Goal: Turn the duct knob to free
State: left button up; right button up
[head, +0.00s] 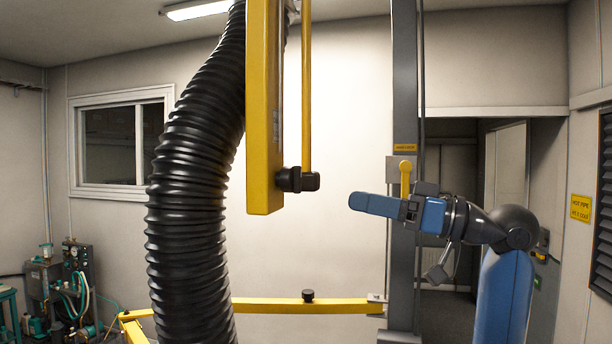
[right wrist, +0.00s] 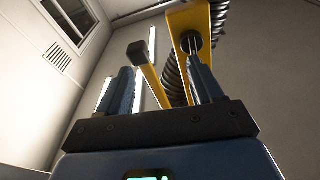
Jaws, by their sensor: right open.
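A black knob (head: 297,180) sticks out to the right from the lower end of a yellow upright beam (head: 263,110), beside the ribbed black duct (head: 190,200). A thin yellow rod (head: 306,90) runs up from it. My right gripper (head: 352,201) is right of the knob and a little lower, apart from it, pointing left. In the right wrist view its two fingers (right wrist: 162,80) stand apart with nothing between them. A black end piece (right wrist: 137,48) on a yellow bar shows beyond them; I cannot tell if it is the same knob. My left gripper is out of view.
A grey post (head: 404,80) with a yellow lever (head: 405,178) stands behind my right gripper. A low yellow arm (head: 270,305) with a small black knob (head: 308,296) crosses below. Pump equipment (head: 65,285) stands at the left. Open air lies between gripper and beam.

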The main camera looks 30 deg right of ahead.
aim_at(301, 183)
jog(key=s+a+r+n+g, duration=0.2)
jog(key=s+a+r, duration=0.1)
jog(key=s, duration=0.1)
jog(key=p+x, duration=0.5)
jog(key=x, duration=0.4)
jog(key=shift+d+r, duration=0.15)
jog(key=shift+w+a+h, duration=0.3)
jog(key=shift+w+a, duration=0.15)
jog(key=shift+w, duration=0.2)
jog(key=shift+c, duration=0.3)
jog(key=c, duration=1)
